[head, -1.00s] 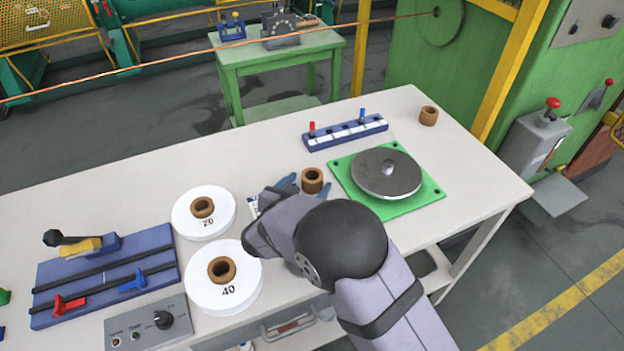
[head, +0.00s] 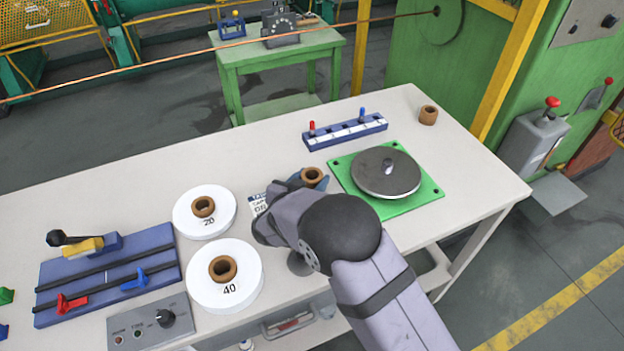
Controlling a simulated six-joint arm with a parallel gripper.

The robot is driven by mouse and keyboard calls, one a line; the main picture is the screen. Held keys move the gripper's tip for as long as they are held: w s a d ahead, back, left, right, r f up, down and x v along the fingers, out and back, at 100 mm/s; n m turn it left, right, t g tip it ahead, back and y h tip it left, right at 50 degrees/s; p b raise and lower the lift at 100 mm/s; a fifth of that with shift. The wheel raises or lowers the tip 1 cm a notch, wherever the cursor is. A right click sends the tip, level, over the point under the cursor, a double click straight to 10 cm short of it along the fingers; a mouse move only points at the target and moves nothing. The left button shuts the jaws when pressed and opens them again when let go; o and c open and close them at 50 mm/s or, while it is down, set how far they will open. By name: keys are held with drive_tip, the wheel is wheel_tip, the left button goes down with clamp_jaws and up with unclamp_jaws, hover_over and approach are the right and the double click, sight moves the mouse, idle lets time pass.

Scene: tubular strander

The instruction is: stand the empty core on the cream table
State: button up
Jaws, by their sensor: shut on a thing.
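My gripper (head: 312,183), with blue fingers partly hidden behind my wrist, is shut on a brown empty core (head: 312,173). The core is upright, with its open top showing, left of the green plate. Its lower part is hidden by the fingers and wrist, so I cannot tell if it touches the cream table (head: 110,205). Another brown core (head: 428,115) stands upright at the table's back right corner.
A grey disc (head: 386,174) with a centre stub lies on a green plate (head: 430,204). A blue-white rack (head: 346,132) stands behind. White spools labelled 20 (head: 185,215) and 40 (head: 200,285) and a blue fixture (head: 105,275) are at left. The back-left table is clear.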

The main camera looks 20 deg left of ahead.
wheel_tip(320, 180, up, 10)
drive_tip(key=w+d+r+p, duration=0.1)
drive_tip(key=w+d+p, duration=0.55)
drive_tip(key=p, duration=0.95)
drive_tip(key=a+n+g+y, duration=0.1)
drive_tip(key=a+n+y, duration=0.3)
drive_tip(key=a, duration=0.7)
drive_tip(key=shift+s+a+f+n+y, duration=0.35)
drive_tip(key=shift+s+y, duration=0.1)
drive_tip(key=shift+y, duration=0.25)
drive_tip(key=shift+d, duration=0.1)
